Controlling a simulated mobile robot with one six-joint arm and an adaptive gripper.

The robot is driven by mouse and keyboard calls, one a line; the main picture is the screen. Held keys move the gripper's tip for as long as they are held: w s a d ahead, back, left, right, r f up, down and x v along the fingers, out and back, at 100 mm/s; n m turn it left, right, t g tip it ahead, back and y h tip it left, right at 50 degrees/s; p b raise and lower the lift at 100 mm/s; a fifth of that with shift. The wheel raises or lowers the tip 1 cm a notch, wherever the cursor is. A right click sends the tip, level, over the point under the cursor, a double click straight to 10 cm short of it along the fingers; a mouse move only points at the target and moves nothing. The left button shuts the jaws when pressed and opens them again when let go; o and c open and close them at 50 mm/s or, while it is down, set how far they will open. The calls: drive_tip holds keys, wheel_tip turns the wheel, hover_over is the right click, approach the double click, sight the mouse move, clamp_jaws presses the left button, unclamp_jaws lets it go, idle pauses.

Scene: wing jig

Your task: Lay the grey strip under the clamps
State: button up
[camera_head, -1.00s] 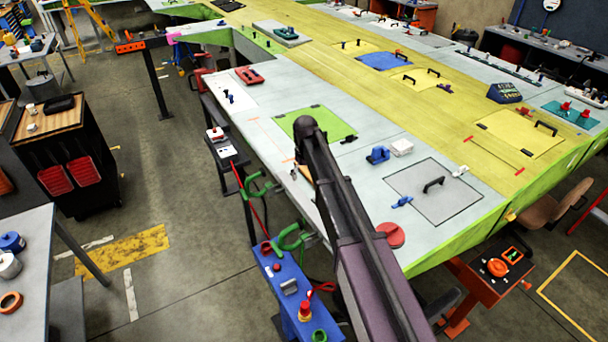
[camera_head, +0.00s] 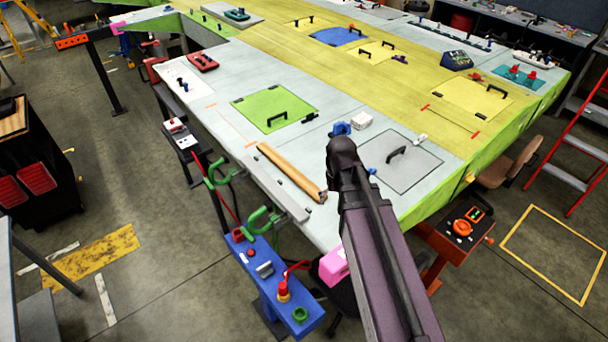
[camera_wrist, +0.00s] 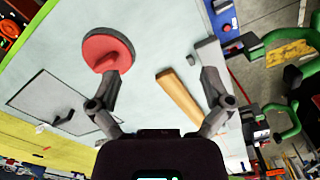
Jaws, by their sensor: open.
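The grey strip (camera_head: 277,195) is a long, flat light-grey bar along the near edge of the wing panel, beside the green clamps. Two green C-shaped clamps, one farther (camera_head: 218,172) and one nearer (camera_head: 262,222), stand at that edge. In the wrist view the strip (camera_wrist: 209,56) is partly hidden behind my right finger, with the clamps (camera_wrist: 272,48) to its right. My gripper (camera_wrist: 159,75) is open and empty above the panel, its fingers spread. I cannot tell its height. In the head view my arm hides the fingers.
A wooden bar (camera_head: 292,172) lies on the panel near the strip; it also shows between my fingers (camera_wrist: 180,98). A red disc (camera_wrist: 107,50) is near my left finger. A blue stand (camera_head: 275,275) with a red button is below the edge. A green plate (camera_head: 272,108) lies farther back.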

drive_tip(key=s+d+m, duration=0.1)
drive_tip(key=s+d, duration=0.2)
drive_tip(key=s, duration=0.2)
drive_tip(key=shift+s, duration=0.2)
drive_tip(key=shift+w, duration=0.1)
idle(1.0)
